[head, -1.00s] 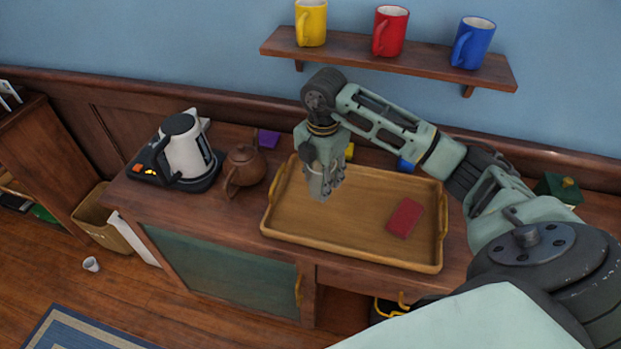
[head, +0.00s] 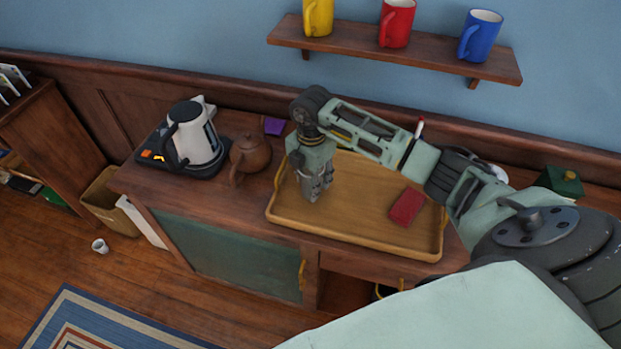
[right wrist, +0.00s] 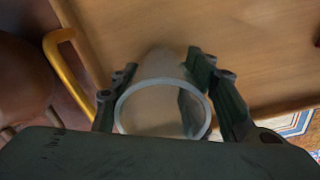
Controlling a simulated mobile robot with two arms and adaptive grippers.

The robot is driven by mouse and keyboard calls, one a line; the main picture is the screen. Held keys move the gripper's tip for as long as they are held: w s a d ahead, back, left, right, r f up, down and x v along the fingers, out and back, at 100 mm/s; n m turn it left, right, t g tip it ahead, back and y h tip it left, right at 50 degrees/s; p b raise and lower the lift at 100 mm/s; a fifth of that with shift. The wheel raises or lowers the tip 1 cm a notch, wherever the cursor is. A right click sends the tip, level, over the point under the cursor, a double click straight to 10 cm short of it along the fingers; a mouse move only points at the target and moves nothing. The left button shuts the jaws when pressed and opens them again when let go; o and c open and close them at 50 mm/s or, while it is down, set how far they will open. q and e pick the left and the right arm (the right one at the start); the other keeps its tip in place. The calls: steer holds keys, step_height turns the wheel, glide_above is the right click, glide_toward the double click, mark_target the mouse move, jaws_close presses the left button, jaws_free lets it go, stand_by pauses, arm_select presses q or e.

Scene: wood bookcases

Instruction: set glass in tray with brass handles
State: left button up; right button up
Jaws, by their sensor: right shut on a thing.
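The wooden tray with brass handles (head: 385,233) sits on top of the cabinet. My right gripper (head: 314,196) points down over the left part of the tray. In the right wrist view, the right gripper (right wrist: 165,100) is shut on a clear glass (right wrist: 160,132), with a finger on each side of it. The glass is over the tray floor (right wrist: 245,50), and one brass handle (right wrist: 66,68) shows at the left. I cannot tell whether the glass touches the tray. In the head view the fingers mostly hide the glass. My left gripper is not in view.
A red book-like block (head: 407,207) lies in the tray's right part. A brown teapot (head: 250,157) stands just left of the tray, with a kettle (head: 197,135) beyond it. The tray's middle is clear. A shelf with mugs (head: 395,50) hangs above.

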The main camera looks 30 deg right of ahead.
steer(key=o, duration=1.3)
steer(key=shift+r, duration=0.45)
step_height(320, 180, up, 11)
steer(key=b, duration=0.2)
steer(key=shift+r+b, duration=0.2)
steer(key=shift+b, duration=0.1)
steer(key=shift+s, duration=0.15)
